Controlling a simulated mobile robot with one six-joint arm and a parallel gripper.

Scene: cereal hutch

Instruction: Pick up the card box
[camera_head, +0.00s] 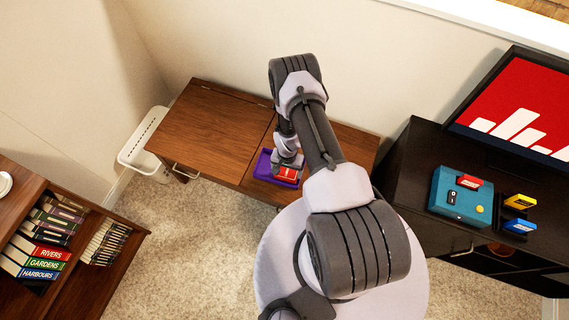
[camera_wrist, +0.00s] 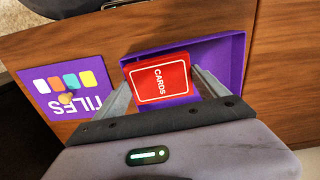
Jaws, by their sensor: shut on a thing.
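The card box (camera_wrist: 158,80) is red with a white outline and the word CARDS. It shows in the wrist view between the two fingers of my gripper (camera_wrist: 160,92), which is shut on it. The card box lies over an open purple tray (camera_wrist: 236,62); I cannot tell whether it still touches the tray's floor. In the head view the red card box (camera_head: 288,174) shows just below my gripper (camera_head: 287,165), with the purple tray (camera_head: 262,165) around it on the wooden desk. My arm hides part of the tray there.
A purple panel marked TILES (camera_wrist: 68,88) lies left of the tray in the wrist view. The wooden desk (camera_head: 215,125) is bare on its left half. A white basket (camera_head: 145,148) stands left, bookshelves lower left, and a black cabinet (camera_head: 415,160) with a screen right.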

